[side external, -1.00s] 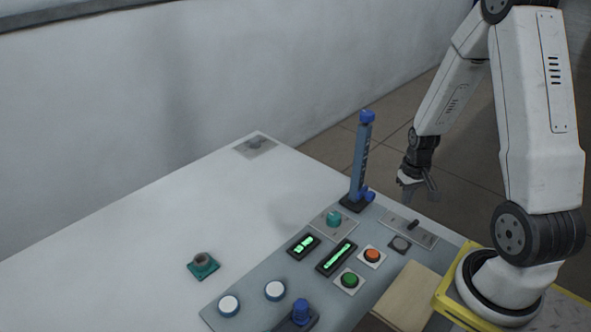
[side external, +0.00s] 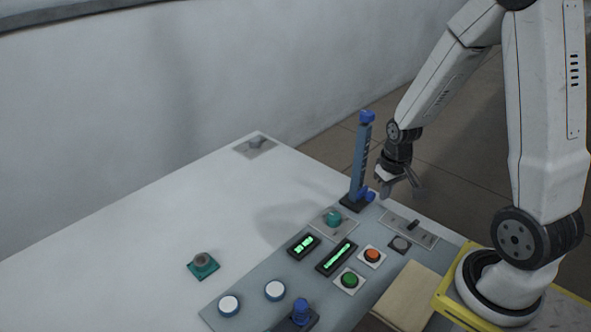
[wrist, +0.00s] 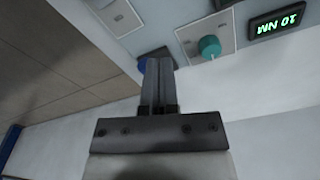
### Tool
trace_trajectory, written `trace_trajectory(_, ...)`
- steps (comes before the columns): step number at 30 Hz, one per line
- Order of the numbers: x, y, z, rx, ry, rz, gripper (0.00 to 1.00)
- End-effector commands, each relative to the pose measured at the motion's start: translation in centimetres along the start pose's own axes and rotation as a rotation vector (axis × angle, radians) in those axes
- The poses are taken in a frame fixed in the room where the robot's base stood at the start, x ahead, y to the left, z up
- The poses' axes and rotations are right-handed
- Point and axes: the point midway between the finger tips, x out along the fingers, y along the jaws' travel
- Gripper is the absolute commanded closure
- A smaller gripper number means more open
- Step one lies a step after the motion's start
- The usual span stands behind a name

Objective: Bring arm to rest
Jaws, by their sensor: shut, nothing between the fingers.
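My gripper (side external: 402,190) hangs in the air near the right edge of the white table, just right of the blue post (side external: 360,160) in the side external view. It holds nothing. In the wrist view its two fingers (wrist: 157,68) lie side by side, closed, pointing at the panel edge. My arm is raised and bent, with the gripper above the table's edge area.
A grey control panel (side external: 225,310) on the white table (side external: 120,250) carries a teal knob (side external: 333,217), lit displays (side external: 336,257), an orange button (side external: 372,255), a green button (side external: 349,281) and white buttons (side external: 275,290). A teal-based part (side external: 203,264) stands at left.

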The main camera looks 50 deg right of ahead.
Motion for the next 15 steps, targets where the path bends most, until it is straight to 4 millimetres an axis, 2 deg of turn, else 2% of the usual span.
trace_trajectory(1, -0.8, -1.6, 0.1, -0.041, 0.017, -0.003, 1.00)
trace_trajectory(3, -1.7, -3.5, 0.4, -0.085, 0.039, -0.007, 1.00)
trace_trajectory(9, -4.1, -8.5, 1.9, -0.212, 0.096, -0.028, 1.00)
trace_trajectory(15, -5.6, -11.8, 3.7, -0.305, 0.138, -0.051, 1.00)
